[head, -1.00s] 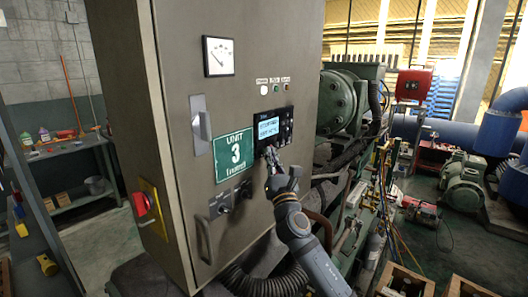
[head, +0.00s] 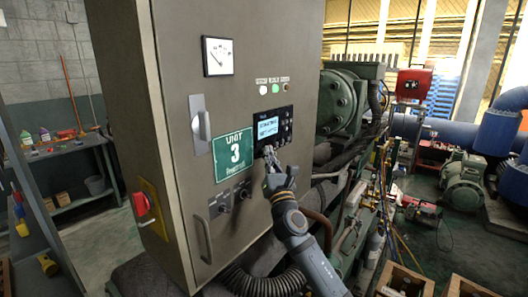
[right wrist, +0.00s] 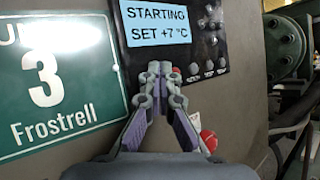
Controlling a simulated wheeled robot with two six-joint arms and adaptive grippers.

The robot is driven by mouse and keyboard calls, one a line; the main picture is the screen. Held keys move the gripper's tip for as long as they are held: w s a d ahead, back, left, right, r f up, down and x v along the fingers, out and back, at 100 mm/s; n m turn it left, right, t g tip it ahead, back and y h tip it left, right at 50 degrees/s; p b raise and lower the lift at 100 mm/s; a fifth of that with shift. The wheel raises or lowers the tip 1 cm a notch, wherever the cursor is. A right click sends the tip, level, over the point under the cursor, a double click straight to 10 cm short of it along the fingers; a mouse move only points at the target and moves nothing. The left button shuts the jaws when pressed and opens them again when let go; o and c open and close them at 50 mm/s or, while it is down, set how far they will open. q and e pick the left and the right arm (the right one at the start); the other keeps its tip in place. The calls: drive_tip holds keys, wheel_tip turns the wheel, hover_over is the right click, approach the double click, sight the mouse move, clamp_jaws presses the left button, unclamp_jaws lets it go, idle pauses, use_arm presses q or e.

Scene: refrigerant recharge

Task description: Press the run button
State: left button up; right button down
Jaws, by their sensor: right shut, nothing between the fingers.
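The controller panel (head: 286,117) is a black unit on the front of the grey cabinet (head: 180,60). Its lit display (head: 268,128) reads "STARTING SET +7 °C" in the right wrist view (right wrist: 155,22). Small round buttons (right wrist: 209,66) sit below and right of the display. My right gripper (head: 268,151) is shut and empty, its fingertips at the panel's lower left edge. In the right wrist view the fingertips (right wrist: 160,70) cover the area just under the display; a run button cannot be made out there, and contact cannot be told. My left gripper is not in view.
A green "UNIT 3 Frostrell" sign (head: 234,152) is left of the panel. Above are a gauge (head: 218,56) and indicator lamps, the green one (head: 275,87) bright. Knobs (head: 224,206) sit below the sign. Compressor machinery (head: 345,100) and hoses stand close on the right.

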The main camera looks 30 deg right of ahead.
drive_tip(key=shift+s, duration=0.1)
drive_tip(key=shift+s+d, duration=0.35)
drive_tip(key=shift+s, duration=0.3)
drive_tip(key=s, duration=0.1)
drive_tip(key=s+d+b, duration=0.1)
drive_tip(key=s, duration=0.2)
drive_tip(key=shift+s+d+b, duration=0.3)
drive_tip(key=shift+d, duration=0.1)
drive_tip(key=shift+f, duration=0.15)
idle(0.5)
